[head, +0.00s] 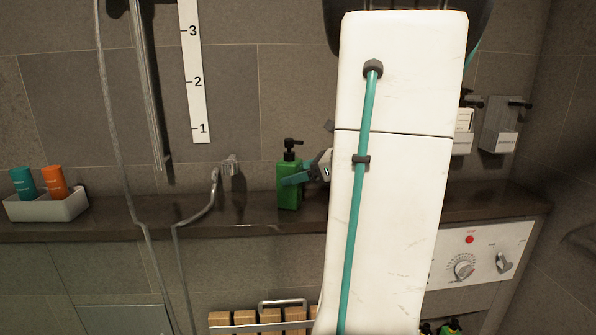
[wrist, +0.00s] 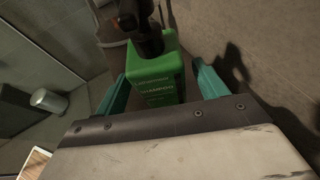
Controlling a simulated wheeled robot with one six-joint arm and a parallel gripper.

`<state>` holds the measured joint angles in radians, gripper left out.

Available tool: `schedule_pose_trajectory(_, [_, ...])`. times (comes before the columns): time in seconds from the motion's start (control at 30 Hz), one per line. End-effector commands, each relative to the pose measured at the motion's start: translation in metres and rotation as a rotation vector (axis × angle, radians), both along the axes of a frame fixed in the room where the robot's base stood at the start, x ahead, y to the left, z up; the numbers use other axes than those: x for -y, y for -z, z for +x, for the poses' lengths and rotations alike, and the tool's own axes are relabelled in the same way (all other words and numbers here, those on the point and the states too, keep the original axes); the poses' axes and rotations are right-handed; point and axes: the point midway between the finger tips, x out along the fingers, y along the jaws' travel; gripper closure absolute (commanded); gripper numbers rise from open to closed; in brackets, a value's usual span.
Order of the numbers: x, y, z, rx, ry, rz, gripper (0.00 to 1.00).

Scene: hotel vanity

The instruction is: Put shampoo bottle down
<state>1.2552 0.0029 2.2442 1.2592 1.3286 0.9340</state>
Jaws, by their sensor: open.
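The green shampoo bottle (head: 288,187) with a black pump top stands upright on the dark counter ledge (head: 255,212) in the head view. In the wrist view the shampoo bottle (wrist: 157,79) is between the two teal fingers, with a gap visible on each side. My gripper (head: 294,179) reaches the bottle from the right in the head view. The gripper (wrist: 162,88) is open around the bottle. My white arm link hides the ledge to the right of the gripper.
A white tray (head: 47,208) with a teal and an orange bottle stands at the left of the ledge. A hose (head: 179,262) hangs in front of the ledge. Wall dispensers (head: 500,128) and a control panel (head: 484,254) are at the right. The ledge between tray and hose is clear.

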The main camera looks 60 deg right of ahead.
Motion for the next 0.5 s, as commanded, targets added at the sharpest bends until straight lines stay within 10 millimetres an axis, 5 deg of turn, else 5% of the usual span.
schedule_pose_trajectory(0.5, [0.029,-0.038,-0.086,0.0,0.004,-0.002,0.28])
